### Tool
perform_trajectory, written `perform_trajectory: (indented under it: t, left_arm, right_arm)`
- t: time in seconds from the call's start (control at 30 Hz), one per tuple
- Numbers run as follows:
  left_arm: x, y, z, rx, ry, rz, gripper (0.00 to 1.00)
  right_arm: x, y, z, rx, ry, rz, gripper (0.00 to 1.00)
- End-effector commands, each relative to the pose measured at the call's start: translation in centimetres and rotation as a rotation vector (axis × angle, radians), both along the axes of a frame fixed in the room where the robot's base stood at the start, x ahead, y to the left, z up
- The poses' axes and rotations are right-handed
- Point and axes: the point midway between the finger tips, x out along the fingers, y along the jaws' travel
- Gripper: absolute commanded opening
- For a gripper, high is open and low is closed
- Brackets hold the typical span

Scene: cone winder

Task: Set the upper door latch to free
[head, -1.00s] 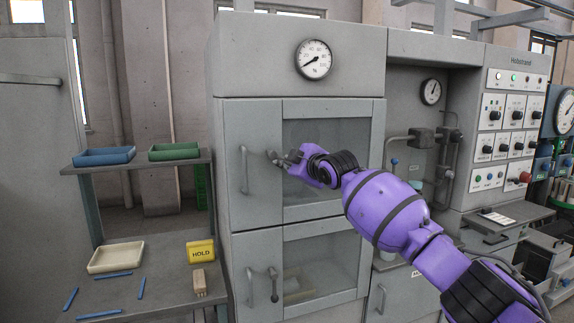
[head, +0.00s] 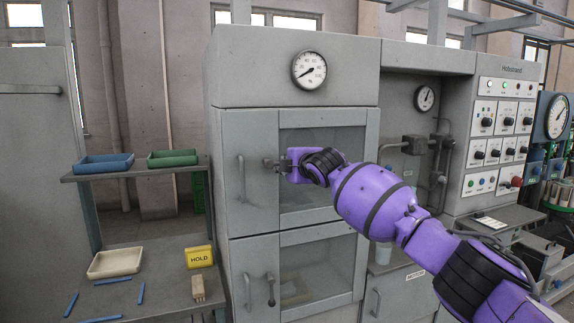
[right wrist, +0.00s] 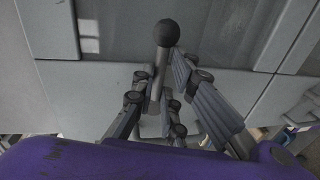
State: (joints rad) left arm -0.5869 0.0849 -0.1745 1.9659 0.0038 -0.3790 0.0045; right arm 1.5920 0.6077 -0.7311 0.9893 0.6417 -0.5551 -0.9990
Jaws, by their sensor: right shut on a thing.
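The upper door latch shows in the right wrist view as a lever with a dark ball end (right wrist: 166,33), its grey stem between my fingers. My right gripper (right wrist: 157,84) is shut on that stem, with the ball sticking out past the fingertips. In the head view my right gripper (head: 278,164) is at the upper door (head: 258,125), just right of its bar handle (head: 241,178). The gripper partly hides the latch there, and I cannot tell its exact angle. My left gripper is not in view.
The lower door has its own bar handle (head: 247,291) and a latch lever (head: 271,290) pointing down. A gauge (head: 309,69) sits above the doors. Shelves at left hold a blue tray (head: 104,163), a green tray (head: 172,158), a cream tray (head: 115,263) and a HOLD sign (head: 199,257).

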Motion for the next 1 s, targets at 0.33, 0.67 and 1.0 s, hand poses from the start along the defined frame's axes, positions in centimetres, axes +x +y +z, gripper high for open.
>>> perform_trajectory:
  t: [0.33,0.67,1.0]
  left_arm:
    - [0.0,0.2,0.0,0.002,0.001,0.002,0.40]
    - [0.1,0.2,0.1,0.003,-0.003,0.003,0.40]
    - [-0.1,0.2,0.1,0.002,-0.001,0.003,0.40]
  right_arm:
    - [0.0,-0.2,0.2,-0.001,-0.002,-0.003,0.16]
    - [0.0,-0.1,0.1,0.000,-0.001,-0.001,0.32]
    - [-1.5,-0.6,0.3,-0.001,0.000,0.000,0.32]
